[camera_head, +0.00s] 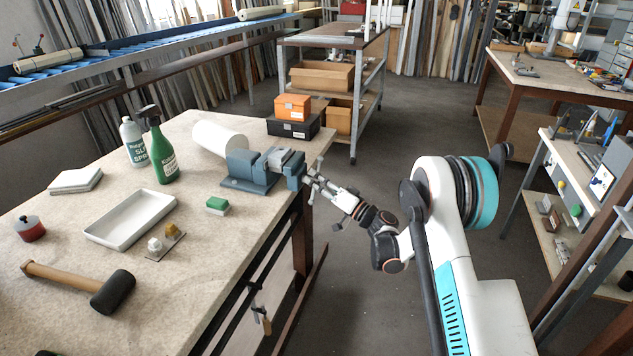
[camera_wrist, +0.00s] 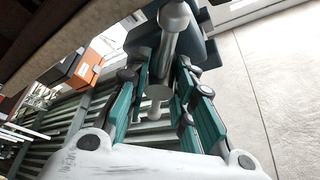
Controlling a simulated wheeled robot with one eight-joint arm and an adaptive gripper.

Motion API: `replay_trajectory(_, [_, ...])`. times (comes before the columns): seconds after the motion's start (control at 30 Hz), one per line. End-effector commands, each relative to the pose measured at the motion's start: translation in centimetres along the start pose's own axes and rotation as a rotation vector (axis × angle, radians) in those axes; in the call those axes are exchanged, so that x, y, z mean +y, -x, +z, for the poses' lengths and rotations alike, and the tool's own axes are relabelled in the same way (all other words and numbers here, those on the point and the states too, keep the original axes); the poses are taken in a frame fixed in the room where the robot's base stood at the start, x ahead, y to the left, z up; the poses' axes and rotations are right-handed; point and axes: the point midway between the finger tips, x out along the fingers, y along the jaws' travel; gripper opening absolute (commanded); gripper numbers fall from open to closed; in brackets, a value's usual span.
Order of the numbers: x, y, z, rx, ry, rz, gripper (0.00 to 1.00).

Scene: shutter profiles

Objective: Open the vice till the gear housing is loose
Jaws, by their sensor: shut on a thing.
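The blue-grey vice (camera_head: 249,172) stands at the bench's right edge. A grey block between its jaws, which looks like the gear housing (camera_head: 280,158), is small here; I cannot tell how tightly it sits. My gripper (camera_head: 319,187) is at the vice's handle, just off the bench edge. In the wrist view the vice body (camera_wrist: 205,52) is at the top and its grey screw (camera_wrist: 174,22) points toward me. A grey round-ended handle bar (camera_wrist: 157,94) lies between my teal fingers, which are shut on it. The housing is hidden in the wrist view.
Orange (camera_head: 292,107) and black (camera_head: 293,127) boxes stand behind the vice, beside a white roll (camera_head: 220,140). A green-and-white sponge (camera_head: 217,205) and white tray (camera_head: 130,217) lie in front. The floor right of the bench is open.

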Motion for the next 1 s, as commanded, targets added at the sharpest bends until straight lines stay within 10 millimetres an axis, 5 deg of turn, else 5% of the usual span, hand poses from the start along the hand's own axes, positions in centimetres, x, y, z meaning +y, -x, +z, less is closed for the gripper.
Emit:
replay_trajectory(0.03, [-0.1, -0.2, 0.0, 0.000, -0.002, -0.001, 0.00])
replay_trajectory(0.07, [-0.1, -0.2, 0.0, 0.000, -0.002, -0.001, 0.27])
replay_trajectory(0.13, [-0.1, -0.2, 0.0, 0.000, -0.002, -0.001, 0.43])
replay_trajectory(0.57, [0.0, 0.6, -0.1, 0.001, 0.000, 0.001, 0.43])
replay_trajectory(1.0, [0.1, 8.6, -0.1, 0.002, 0.000, 0.001, 0.43])
